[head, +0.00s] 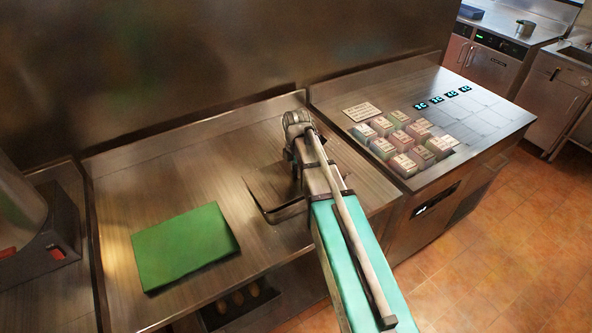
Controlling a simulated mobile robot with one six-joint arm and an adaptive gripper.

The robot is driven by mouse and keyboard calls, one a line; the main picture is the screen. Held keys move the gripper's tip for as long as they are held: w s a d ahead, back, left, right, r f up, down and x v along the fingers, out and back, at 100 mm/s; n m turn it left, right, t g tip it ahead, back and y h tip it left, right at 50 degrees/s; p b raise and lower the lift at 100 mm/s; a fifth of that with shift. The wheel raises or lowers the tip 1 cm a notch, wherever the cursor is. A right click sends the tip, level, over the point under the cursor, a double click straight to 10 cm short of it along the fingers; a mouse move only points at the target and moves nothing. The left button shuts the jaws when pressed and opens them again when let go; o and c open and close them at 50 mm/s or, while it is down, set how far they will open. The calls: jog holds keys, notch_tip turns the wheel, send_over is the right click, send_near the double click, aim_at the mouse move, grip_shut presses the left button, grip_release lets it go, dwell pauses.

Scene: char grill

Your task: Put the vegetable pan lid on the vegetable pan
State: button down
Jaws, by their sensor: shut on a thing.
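A dark, square metal shape (268,187) with a bright front rim shows at the right of the middle steel counter. It is partly hidden behind my arm. I cannot tell clearly whether it is the pan's opening, the vegetable pan lid, or both overlapping. My gripper (297,155) is over this spot, seen from behind. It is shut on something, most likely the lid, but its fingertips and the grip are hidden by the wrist.
A green board (185,246) lies on the counter (215,165) at left. Several small labelled boxes (403,142) and a sign (362,112) stand on the right-hand counter. A steel wall (220,60) rises behind.

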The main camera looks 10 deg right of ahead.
jog(key=shift+f+b, duration=0.4)
jog(key=shift+f, duration=0.1)
jog(key=shift+c, duration=1.9)
grip_release()
jog(key=shift+r, duration=0.1)
notch_tip(320, 180, up, 13)
jog(key=p, duration=1.3)
jog(key=shift+s, duration=0.1)
jog(key=s+m, duration=1.5)
jog(key=m, duration=0.6)
jog(key=shift+s+m, duration=0.3)
jog(key=shift+s, duration=0.1)
